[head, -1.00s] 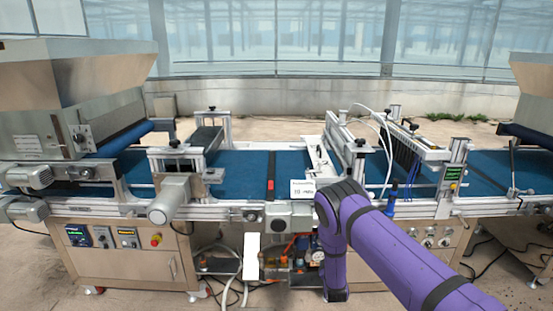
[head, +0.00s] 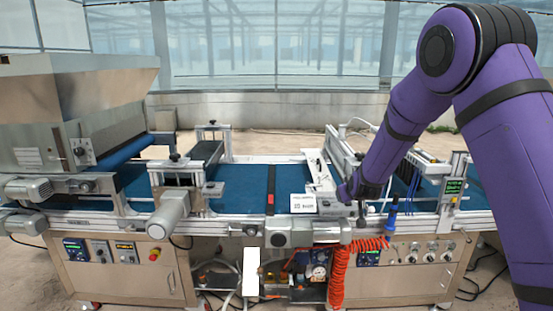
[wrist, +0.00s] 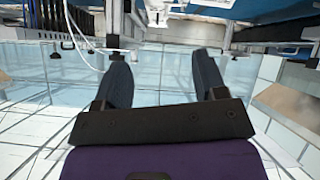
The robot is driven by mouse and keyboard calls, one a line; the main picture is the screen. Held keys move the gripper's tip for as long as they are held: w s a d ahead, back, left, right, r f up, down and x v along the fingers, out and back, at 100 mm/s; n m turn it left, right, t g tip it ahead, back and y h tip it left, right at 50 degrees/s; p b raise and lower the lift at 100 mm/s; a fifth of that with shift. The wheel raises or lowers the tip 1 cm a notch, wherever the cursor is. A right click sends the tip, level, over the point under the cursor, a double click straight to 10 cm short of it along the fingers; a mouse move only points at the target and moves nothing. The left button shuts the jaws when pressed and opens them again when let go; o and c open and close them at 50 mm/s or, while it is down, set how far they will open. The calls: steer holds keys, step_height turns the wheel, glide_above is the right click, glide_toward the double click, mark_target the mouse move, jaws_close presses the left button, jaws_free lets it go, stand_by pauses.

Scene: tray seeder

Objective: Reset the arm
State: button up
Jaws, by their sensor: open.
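My gripper (wrist: 163,64) shows in the wrist view with its two dark blue-grey fingers spread wide apart. Nothing is between them; only the pale glass wall shows behind. In the head view my purple arm rises at the right, bends high up, and slopes down left to the seeder's front edge. Its lower end is beside the small white label card (head: 303,203). I cannot make out the fingers there. The tray seeder (head: 110,221) spans the head view, with a blue belt (head: 240,185) along it.
A metal hopper (head: 60,105) stands at the left. A grey motor cylinder (head: 168,216) juts out in front. A red coiled hose (head: 340,268) hangs below the front rail near my arm. The concrete wall (head: 250,108) and glass panes are behind.

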steer(key=s+d+r+m+g+y, duration=0.1)
steer(key=s+d+r, duration=0.1)
steer(key=s+r, duration=0.85)
steer(key=s+d+r+g, duration=0.2)
steer(key=s+r, duration=0.7)
steer(key=s, duration=0.2)
steer(key=s+d+r+m+g, duration=0.1)
steer(key=s, duration=1.3)
steer(key=s+d+r+g, duration=0.1)
steer(key=s, duration=1.3)
steer(key=shift+s+d+r+m+g+h, duration=0.2)
steer(key=shift+r+m+g+h, duration=0.1)
steer(key=shift+r+m+g, duration=0.1)
steer(key=shift+w, duration=0.1)
